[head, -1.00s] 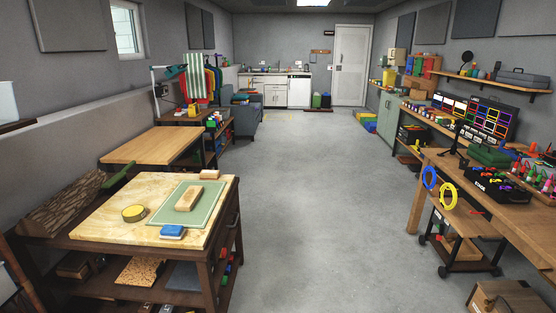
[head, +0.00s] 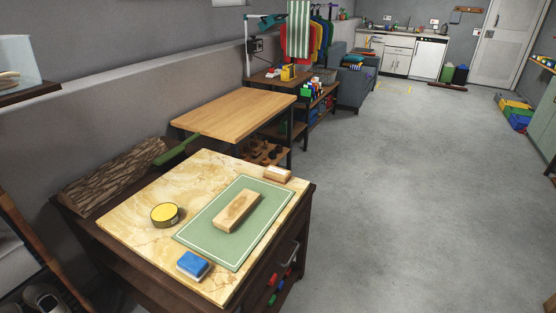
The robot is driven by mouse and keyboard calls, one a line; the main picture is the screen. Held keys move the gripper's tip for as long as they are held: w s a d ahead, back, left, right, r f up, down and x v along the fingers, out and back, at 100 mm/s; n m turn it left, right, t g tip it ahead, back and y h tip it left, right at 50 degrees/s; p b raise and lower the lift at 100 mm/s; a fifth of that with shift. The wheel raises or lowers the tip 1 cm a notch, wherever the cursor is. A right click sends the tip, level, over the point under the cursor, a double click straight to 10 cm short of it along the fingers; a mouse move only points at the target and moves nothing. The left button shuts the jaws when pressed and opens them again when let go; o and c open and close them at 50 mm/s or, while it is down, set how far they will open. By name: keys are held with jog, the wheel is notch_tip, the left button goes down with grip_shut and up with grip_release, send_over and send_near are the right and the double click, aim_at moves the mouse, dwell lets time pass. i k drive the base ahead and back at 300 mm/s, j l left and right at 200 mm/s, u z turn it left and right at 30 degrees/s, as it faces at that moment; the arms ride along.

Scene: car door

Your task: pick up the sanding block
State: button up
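A blue block (head: 193,263) with a paler lower edge lies near the front edge, just off the green mat. A plain wooden block (head: 237,211) lies on the mat. A smaller tan block (head: 278,174) with a pale side lies at the mat's far right corner. I cannot tell for certain which is the sanding block; the blue block and the smaller tan block both look possible. My gripper is not in view.
The green mat (head: 212,236) covers much of the cabinet top (head: 130,218). A round yellow-topped tin (head: 165,214) stands left of it. A wooden table (head: 237,113) stands beyond. The grey floor (head: 410,190) at right is clear.

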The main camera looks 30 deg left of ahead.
aim_at(280, 175)
jog(key=i+l+u, duration=0.1)
jog(key=i+u, duration=0.3)
jog(key=i+l+u, duration=0.2)
jog(key=i+u, duration=0.25)
jog(key=i+l+u, duration=0.6)
jog(key=l+u, duration=0.2)
jog(key=i+l+u, duration=0.2)
jog(key=l+u, duration=0.2)
jog(key=i+l+u, duration=0.1)
jog(key=l+u, duration=0.35)
jog(key=l, duration=0.2)
jog(key=l+u, duration=0.4)
jog(key=l, duration=0.2)
jog(key=l+u, duration=0.4)
jog(key=l, duration=0.25)
jog(key=k+l+u, duration=0.1)
jog(key=l, duration=0.25)
